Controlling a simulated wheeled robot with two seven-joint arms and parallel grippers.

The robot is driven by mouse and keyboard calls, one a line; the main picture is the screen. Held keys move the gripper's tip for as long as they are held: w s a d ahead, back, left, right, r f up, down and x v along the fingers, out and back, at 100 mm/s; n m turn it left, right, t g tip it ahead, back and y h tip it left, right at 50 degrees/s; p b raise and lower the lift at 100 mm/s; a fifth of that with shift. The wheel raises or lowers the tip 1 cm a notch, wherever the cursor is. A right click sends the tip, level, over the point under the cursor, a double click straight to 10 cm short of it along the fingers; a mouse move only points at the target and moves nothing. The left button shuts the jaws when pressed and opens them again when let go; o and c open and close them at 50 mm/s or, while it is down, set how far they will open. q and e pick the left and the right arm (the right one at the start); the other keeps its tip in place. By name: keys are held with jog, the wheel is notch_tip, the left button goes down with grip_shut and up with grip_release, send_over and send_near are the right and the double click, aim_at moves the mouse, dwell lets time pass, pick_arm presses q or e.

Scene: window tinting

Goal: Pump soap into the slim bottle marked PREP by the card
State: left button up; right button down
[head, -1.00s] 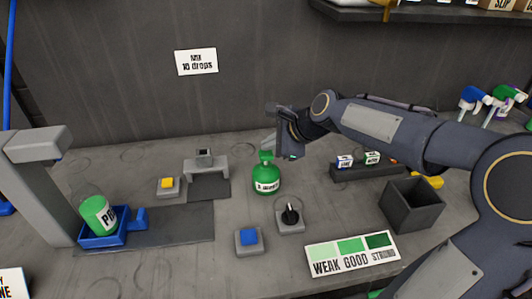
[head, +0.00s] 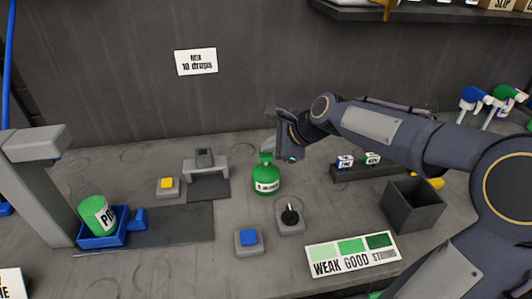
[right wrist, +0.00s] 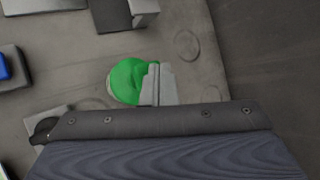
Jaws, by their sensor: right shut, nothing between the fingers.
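A green container (head: 97,215) with a white label starting with P, the rest out of sight, leans in a blue tray (head: 90,241) at the left. A round green bottle (head: 266,181) with a white label stands mid-table; its label is too small to read. My right gripper (head: 276,148) is shut and empty at the top of the round bottle. In the right wrist view its fingers (right wrist: 157,84) overlap the bottle's green top (right wrist: 127,80); I cannot tell whether they touch it. A card (head: 196,61) reading MIX 10 drops is on the wall. My left gripper is out of view.
A grey post (head: 35,185) overhangs the tray. A yellow button (head: 167,184), blue button (head: 248,237) and black knob (head: 290,215) surround the round bottle. A colour chart (head: 352,254) and dark open bin (head: 412,205) lie to the right, with spray bottles (head: 475,98) beyond.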

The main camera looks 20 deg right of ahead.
aim_at(270, 155)
jog(key=shift+f+b, duration=0.35)
jog(key=shift+f, duration=0.35)
dwell(0.4)
jog(key=shift+r, duration=0.15)
jog(key=shift+r+p, duration=1.25)
jog(key=shift+p, duration=0.1)
jog(key=shift+r, duration=0.1)
notch_tip(270, 155, up, 5)
jog(key=p, duration=0.5)
dwell(1.8)
